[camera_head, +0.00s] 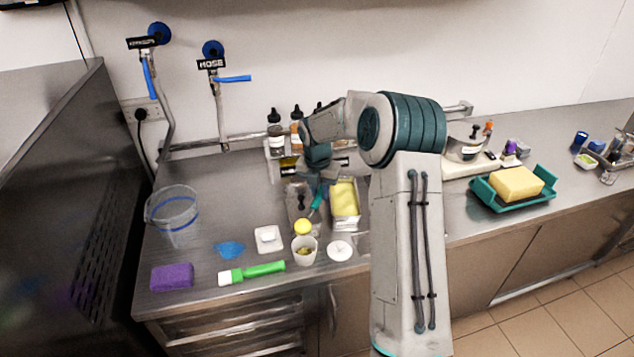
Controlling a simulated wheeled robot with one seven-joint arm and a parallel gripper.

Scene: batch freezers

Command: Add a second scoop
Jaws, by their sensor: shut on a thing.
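My gripper (319,180) is at the middle of the counter, partly hidden by my own arm. It is shut on a teal-handled tool that looks like a scoop (317,201), slanting down to the left. A round yellow lump (303,227) shows near its lower end, just above a small white cup (304,256) in this view. I cannot tell whether the lump touches the scoop or the cup. The cup has yellowish and darker contents. A metal pan of yellow ice cream (345,198) lies right of the scoop.
A white round lid (340,250), white square item (268,238), blue crumpled item (231,250), green brush (252,272) and purple sponge (172,276) lie around the cup. A clear bucket (175,216) stands left, bottles (276,133) behind, a teal tray (514,205) right.

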